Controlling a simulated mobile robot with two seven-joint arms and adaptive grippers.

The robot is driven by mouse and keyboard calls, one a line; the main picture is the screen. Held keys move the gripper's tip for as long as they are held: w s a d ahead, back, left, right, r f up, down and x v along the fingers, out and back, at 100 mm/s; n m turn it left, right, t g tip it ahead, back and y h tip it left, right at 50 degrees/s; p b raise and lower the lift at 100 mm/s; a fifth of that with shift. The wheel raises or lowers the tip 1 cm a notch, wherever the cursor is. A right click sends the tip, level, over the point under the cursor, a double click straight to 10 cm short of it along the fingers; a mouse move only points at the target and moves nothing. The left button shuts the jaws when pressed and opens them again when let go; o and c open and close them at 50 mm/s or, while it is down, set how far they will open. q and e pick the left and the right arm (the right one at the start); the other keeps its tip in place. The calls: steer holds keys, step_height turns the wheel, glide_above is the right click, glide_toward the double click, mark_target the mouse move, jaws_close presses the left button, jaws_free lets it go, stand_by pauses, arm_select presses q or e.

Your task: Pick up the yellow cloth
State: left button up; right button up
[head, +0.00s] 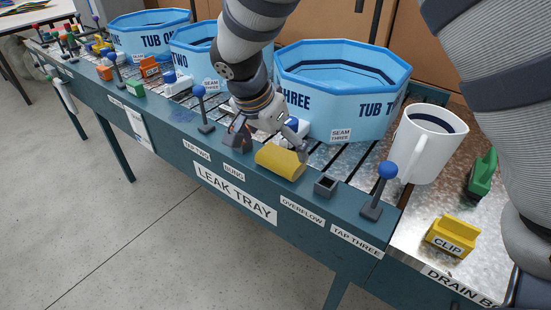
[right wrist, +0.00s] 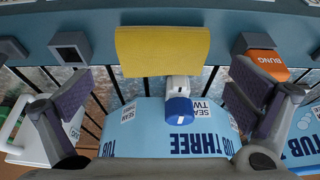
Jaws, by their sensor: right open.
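The yellow cloth (head: 280,162) lies as a rounded, folded piece at the front of the leak tray, between the bung place and the overflow socket. In the right wrist view the cloth (right wrist: 163,50) is straight ahead, in line with the gap between the fingers. My right gripper (head: 268,138) is open and empty, just behind the cloth in the head view. In the right wrist view its two fingers (right wrist: 165,95) are spread wider than the cloth, which shows beyond the fingertips. I see no contact. My left gripper is not in view.
A white and blue fitting (right wrist: 178,102) stands between the fingers, before tub three (head: 345,88). The dark overflow socket (head: 325,185) and an orange bung (right wrist: 262,62) flank the cloth. A blue-knobbed tap (head: 380,190), white mug (head: 427,142) and yellow clip (head: 453,236) are at right.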

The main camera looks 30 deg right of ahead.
mark_target(281, 155)
steer(key=x, duration=0.5)
steer(key=shift+w+d+f+b, duration=0.25)
steer(key=shift+d+b, duration=0.05)
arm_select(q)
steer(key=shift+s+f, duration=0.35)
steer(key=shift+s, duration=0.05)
arm_select(e)
steer(key=shift+r, duration=0.1)
steer(key=shift+c, duration=0.2)
steer(key=c, duration=1)
steer(key=shift+c, duration=0.2)
